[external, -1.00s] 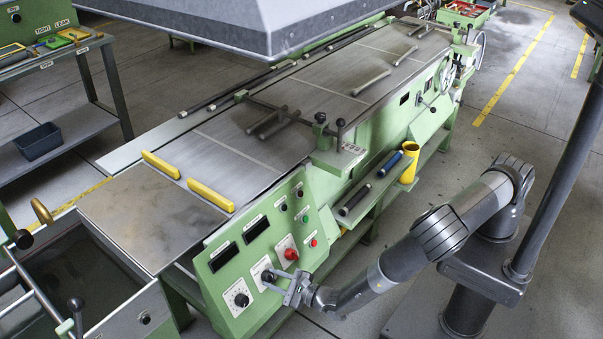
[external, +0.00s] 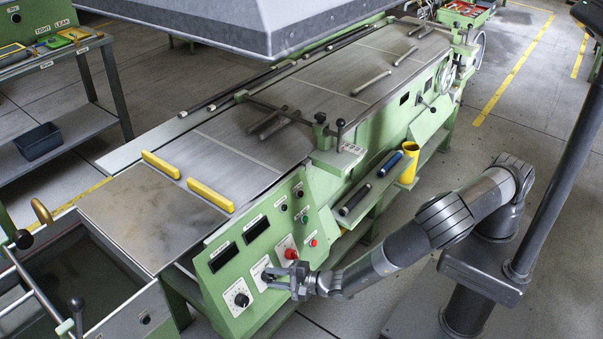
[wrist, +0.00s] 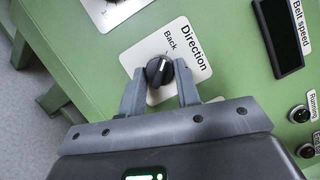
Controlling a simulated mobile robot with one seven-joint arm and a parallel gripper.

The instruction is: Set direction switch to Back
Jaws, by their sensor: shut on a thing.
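The direction switch is a round black knob (wrist: 157,72) on a white plate (wrist: 195,62) marked "Direction" and "Back". A pale mark on the knob points roughly up toward the "Back" label, but its exact setting is hard to read. My gripper (wrist: 160,76) has one finger on each side of the knob and is shut on it. In the external view my gripper (external: 275,278) is at the green panel's lower part. The switch plate (external: 258,272) shows there, with the knob partly hidden by the fingers.
The green control panel (external: 222,287) also carries a dial (external: 240,299) at lower left and a red switch (external: 291,254) close at upper right. A dark belt speed display (wrist: 279,35) and small buttons (wrist: 299,114) lie to the right in the wrist view.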

